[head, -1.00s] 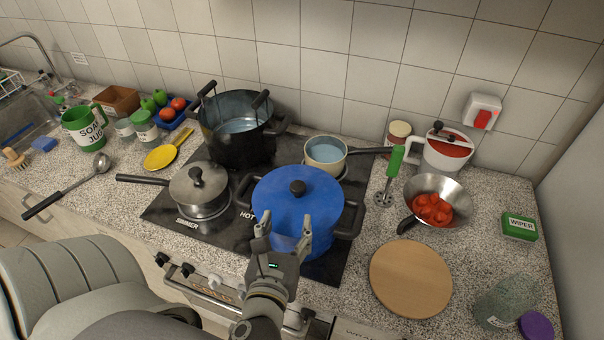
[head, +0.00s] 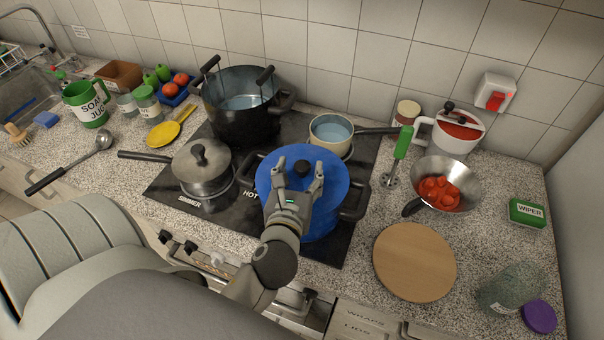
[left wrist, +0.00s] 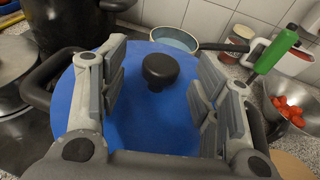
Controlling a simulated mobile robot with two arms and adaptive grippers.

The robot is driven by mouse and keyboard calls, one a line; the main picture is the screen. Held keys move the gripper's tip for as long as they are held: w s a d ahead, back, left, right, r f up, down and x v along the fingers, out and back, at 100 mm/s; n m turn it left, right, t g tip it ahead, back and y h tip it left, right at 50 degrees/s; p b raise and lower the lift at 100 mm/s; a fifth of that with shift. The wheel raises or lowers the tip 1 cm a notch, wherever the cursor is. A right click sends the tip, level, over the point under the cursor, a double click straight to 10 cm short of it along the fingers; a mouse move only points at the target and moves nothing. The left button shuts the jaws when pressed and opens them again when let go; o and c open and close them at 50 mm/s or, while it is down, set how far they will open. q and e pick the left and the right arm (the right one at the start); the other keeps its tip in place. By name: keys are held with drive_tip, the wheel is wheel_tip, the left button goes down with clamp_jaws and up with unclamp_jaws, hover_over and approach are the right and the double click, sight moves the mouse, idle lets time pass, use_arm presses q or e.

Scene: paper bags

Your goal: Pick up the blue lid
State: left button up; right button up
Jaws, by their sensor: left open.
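The blue lid (head: 330,190) sits on a blue pot with dark side handles at the front right of the hob. Its round black knob (head: 302,168) stands up at its middle. My left gripper (head: 297,172) is open over the lid, with its fingers pointing at the knob. In the left wrist view the knob (left wrist: 160,70) lies between the two open fingers, a little beyond their tips, and neither finger visibly touches it. The blue lid (left wrist: 150,120) fills the space between the fingers. My right gripper is not in view.
A steel saucepan (head: 202,165) stands left of the lid, a tall black pot (head: 240,115) behind it and a cream pan (head: 331,130) close behind.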

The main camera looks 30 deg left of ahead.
sight(301, 171)
use_arm(q)
drive_tip(key=x, duration=0.3)
drive_tip(key=shift+w+f, duration=0.1)
drive_tip(key=shift+f, duration=0.1)
drive_tip(key=shift+r, duration=0.1)
drive_tip(key=shift+c, duration=0.7)
drive_tip(key=c, duration=1.1)
